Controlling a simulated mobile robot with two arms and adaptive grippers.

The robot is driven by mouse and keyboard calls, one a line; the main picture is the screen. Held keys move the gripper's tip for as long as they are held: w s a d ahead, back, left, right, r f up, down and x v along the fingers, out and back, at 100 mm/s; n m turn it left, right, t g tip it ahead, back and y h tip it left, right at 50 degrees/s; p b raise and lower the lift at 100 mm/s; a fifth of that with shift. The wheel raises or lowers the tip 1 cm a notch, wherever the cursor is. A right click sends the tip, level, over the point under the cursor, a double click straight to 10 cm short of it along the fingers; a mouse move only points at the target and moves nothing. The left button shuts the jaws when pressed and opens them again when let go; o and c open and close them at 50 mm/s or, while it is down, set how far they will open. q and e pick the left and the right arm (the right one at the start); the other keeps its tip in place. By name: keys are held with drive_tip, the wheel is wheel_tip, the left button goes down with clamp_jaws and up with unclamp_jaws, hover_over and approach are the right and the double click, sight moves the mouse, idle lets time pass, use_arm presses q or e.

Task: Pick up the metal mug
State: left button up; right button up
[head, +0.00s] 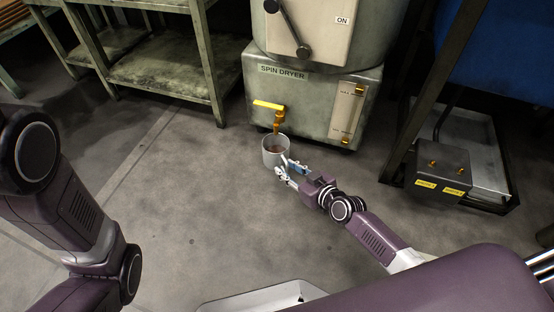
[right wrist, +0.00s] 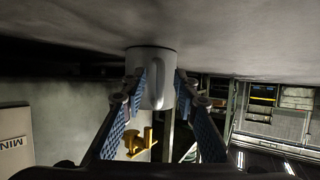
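The metal mug (head: 274,153) is a grey cup standing upright on the floor below the yellow tap of the spin dryer. Something brownish shows inside it. My right gripper (head: 285,168) is open just in front of the mug, low over the floor. In the right wrist view, which is upside down, the mug (right wrist: 152,62) has its handle facing me, between the two blue-padded fingers (right wrist: 160,82). I cannot tell whether the fingertips touch the mug. My left arm shows at the left of the head view, but its gripper is out of view.
The spin dryer (head: 312,100) stands right behind the mug, with its yellow tap (head: 275,112) overhanging it. A metal shelf table (head: 165,75) is at the upper left. A dark frame with a grey control box (head: 440,172) stands at the right. The floor at front left is clear.

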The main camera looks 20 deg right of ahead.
drive_tip(key=shift+w+a+f, duration=0.1)
drive_tip(key=shift+w, duration=0.2)
drive_tip(key=shift+c, duration=0.7)
clamp_jaws()
